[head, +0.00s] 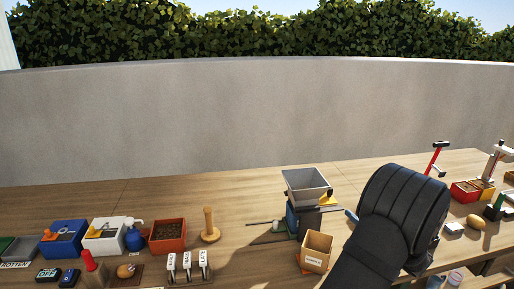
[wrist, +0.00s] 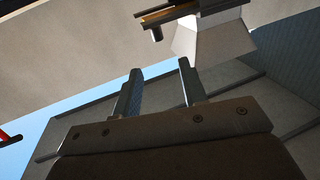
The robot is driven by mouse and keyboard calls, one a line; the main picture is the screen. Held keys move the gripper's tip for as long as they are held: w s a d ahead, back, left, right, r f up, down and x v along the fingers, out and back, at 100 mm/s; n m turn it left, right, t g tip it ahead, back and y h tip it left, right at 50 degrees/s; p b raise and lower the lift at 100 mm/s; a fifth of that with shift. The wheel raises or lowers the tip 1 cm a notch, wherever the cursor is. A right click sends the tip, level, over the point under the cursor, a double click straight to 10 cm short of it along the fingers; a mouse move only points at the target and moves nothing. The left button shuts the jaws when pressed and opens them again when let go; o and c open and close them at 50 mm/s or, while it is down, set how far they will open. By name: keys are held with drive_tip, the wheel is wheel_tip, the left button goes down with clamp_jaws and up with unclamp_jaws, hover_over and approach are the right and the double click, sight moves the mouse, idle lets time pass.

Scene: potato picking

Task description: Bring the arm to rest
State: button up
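My gripper (wrist: 160,66) shows in the wrist view with its two fingers apart and nothing between them. In the head view my dark arm (head: 402,213) covers the right part of the table, and the fingers cannot be made out there. A pale funnel-shaped piece (wrist: 213,40), perhaps the hopper, shows beyond the fingertips in the wrist view. The grey hopper (head: 306,187) stands on the table just left of my arm in the head view.
An open cardboard box (head: 316,252) stands in front of the hopper. Bins, including a blue one (head: 64,238) and a red soil-filled one (head: 167,236), line the left. A potato (head: 476,221) and small red boxes (head: 464,192) lie right. The back-left table (head: 130,198) is clear.

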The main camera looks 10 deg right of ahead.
sight(331, 192)
drive_tip(key=x, duration=1.4)
drive_tip(key=shift+w+a, duration=0.1)
drive_tip(key=shift+w, duration=0.3)
drive_tip(key=shift+d, duration=0.3)
idle(0.3)
drive_tip(key=shift+s+a, duration=0.2)
drive_tip(key=shift+s, duration=0.15)
drive_tip(key=v, duration=1.6)
drive_tip(key=shift+s, duration=0.35)
